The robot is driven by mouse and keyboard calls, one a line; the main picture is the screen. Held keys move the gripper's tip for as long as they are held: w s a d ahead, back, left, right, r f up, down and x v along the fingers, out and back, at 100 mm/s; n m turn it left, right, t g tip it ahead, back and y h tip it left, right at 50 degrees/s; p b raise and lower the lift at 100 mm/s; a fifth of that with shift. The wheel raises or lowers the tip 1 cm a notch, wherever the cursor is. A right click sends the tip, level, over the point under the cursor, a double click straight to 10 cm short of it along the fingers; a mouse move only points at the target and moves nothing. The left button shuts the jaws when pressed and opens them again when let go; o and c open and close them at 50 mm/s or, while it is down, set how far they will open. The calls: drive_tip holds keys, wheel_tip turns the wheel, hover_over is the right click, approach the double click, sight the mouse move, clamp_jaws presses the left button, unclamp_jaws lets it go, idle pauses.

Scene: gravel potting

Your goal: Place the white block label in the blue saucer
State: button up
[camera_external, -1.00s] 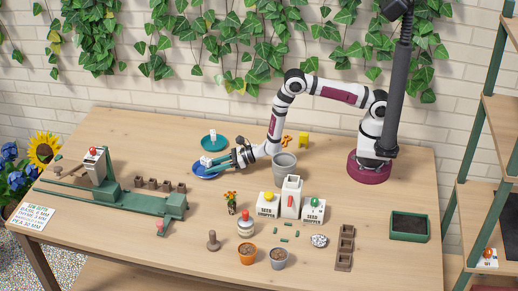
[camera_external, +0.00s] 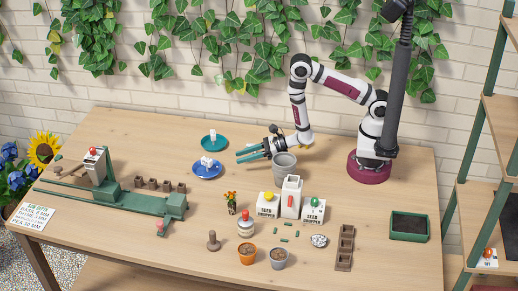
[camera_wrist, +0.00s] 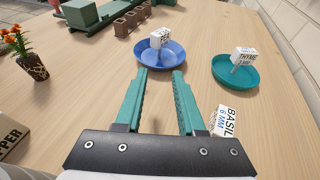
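The blue saucer (camera_external: 207,171) lies on the table left of my gripper, and a white block label (camera_external: 206,161) stands in it. In the wrist view the blue saucer (camera_wrist: 150,62) is beyond my fingertips, with the white block (camera_wrist: 160,38) inside it; its lettering is too small to read surely. My gripper (camera_wrist: 158,80) is open and empty, its teal fingers apart. In the external view my gripper (camera_external: 246,154) is right of the saucer, clear of the block.
A teal saucer (camera_wrist: 227,82) holds a white block marked THYME (camera_wrist: 244,57). A white block marked BASIL (camera_wrist: 226,121) is beside my right finger. A grey pot (camera_external: 284,165) stands near my wrist. A green balance-like rig (camera_external: 130,201) fills the left side.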

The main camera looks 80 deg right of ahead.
drive_tip(key=s+a+r+n+g+y, duration=0.1)
drive_tip(key=s+a+r+n+y, duration=0.1)
drive_tip(key=a+r+n+y, duration=0.75)
drive_tip(key=s+a+r+n+g+y, duration=0.2)
drive_tip(key=s+a+r+n+g, duration=0.2)
drive_tip(key=s+r+n+g, duration=0.75)
drive_tip(key=s+d+n+g+h, duration=0.1)
drive_tip(key=s+d+g+h, duration=0.3)
drive_tip(key=s, duration=0.9)
drive_tip(key=s+d+f+n+t+h, duration=0.1)
drive_tip(key=s+d+n+h, duration=0.1)
drive_tip(key=d+h, duration=0.3)
drive_tip(key=s+d+f+n+t+h, duration=0.1)
drive_tip(key=d+h, duration=0.4)
drive_tip(key=d, duration=0.5)
drive_tip(key=s+f+n, duration=0.1)
drive_tip(key=s, duration=0.1)
drive_tip(key=shift+s+d+n+t, duration=0.25)
drive_tip(key=shift+s+n+t, duration=0.1)
drive_tip(key=shift+n, duration=0.05)
